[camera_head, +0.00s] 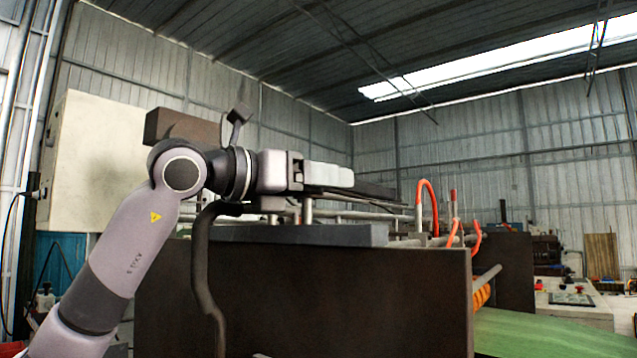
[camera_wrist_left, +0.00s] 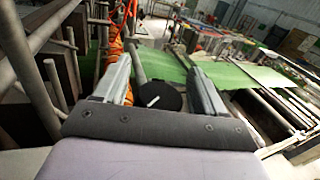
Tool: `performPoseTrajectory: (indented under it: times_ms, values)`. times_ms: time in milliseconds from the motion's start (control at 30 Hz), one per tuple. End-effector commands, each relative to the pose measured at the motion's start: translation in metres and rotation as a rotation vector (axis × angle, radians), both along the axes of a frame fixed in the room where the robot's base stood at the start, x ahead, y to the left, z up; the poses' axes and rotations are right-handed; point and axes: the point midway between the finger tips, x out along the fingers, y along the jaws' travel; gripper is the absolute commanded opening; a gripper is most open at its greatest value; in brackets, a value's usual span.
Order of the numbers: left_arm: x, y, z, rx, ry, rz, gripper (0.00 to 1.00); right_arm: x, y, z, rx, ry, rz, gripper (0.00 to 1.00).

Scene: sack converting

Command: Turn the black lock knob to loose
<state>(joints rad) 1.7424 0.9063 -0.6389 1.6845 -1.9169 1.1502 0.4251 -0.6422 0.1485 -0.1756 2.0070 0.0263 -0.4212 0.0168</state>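The black lock knob (camera_wrist_left: 156,95) shows in the left wrist view as a dark round disc with a short white mark. It lies between the two fingers of my left gripper (camera_wrist_left: 160,68), seen past the gripper's palm edge. The fingers stand apart on either side of the knob, with gaps visible, so the gripper is open. How far the knob is beyond the fingers is hard to tell. In the head view my left gripper (camera_head: 372,188) reaches right over the machine, and the knob is not visible there. My right gripper is in neither view.
A dark machine panel (camera_head: 390,300) stands below my left arm, with a grey slab (camera_head: 290,235) on top. Metal rods and orange hoses (camera_head: 433,205) are near the gripper. Green sheet material (camera_head: 535,335) lies to the right. A beige cabinet (camera_head: 95,170) stands behind the arm.

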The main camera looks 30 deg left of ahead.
Motion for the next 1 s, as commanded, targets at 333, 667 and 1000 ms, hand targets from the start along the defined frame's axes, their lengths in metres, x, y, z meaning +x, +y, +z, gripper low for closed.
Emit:
performPoseTrajectory:
  times_ms: [333, 667, 1000]
  values:
    - [-0.042, 0.018, -0.001, 0.0, -0.003, 0.003, 0.71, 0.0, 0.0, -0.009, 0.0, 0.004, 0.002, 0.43]
    - [-0.066, 0.027, 0.0, 0.0, 0.0, 0.0, 0.71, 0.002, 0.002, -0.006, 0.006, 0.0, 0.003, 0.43]
    - [-0.066, 0.027, 0.0, 0.0, 0.0, 0.0, 0.71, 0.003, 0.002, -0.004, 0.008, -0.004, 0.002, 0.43]
